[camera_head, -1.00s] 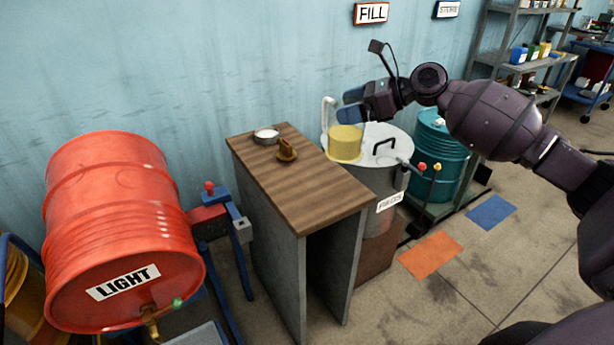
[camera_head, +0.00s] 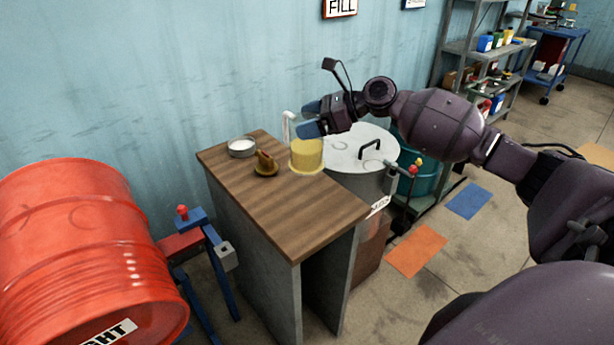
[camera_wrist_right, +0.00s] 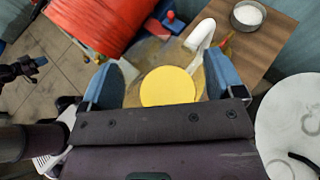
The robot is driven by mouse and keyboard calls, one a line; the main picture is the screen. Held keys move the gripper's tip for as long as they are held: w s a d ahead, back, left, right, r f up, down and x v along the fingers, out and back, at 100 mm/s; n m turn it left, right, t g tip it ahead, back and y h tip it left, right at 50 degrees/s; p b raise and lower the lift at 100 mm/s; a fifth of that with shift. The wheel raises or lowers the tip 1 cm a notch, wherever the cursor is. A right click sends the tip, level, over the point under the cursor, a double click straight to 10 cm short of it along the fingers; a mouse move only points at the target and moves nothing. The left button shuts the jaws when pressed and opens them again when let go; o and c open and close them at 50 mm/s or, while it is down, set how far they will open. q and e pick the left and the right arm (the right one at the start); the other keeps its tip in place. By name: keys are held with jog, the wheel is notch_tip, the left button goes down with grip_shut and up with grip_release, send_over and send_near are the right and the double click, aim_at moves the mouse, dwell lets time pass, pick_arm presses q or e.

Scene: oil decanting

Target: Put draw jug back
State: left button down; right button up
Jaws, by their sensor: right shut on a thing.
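The draw jug (camera_head: 306,156) is a clear vessel with yellow oil in it and a white handle or spout at its side. My right gripper (camera_head: 312,119) is shut on it near its top. The jug is upright at the back right edge of the wooden-topped table (camera_head: 300,215); I cannot tell whether its base touches the top. In the right wrist view the blue fingers lie on both sides of the jug (camera_wrist_right: 168,87). A dark part with blue tips, likely my left gripper (camera_wrist_right: 32,68), shows at that view's left edge; its jaws are unclear.
A white-filled dish (camera_head: 242,147) and a brown object on a small round base (camera_head: 266,164) stand on the table, left of the jug. A lidded metal pot (camera_head: 352,155) stands close right. A red drum (camera_head: 85,250) is at left. The table's front part is clear.

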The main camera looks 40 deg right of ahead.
aim_at(308, 155)
notch_tip(308, 155, down, 9)
jog(key=shift+f+b, duration=0.15)
jog(key=shift+b, duration=0.55)
notch_tip(308, 155, down, 5)
jog(key=shift+r+b, duration=0.2)
jog(key=shift+b, duration=0.25)
jog(key=o, duration=1)
jog(key=shift+f, duration=0.2)
jog(key=shift+o, duration=1)
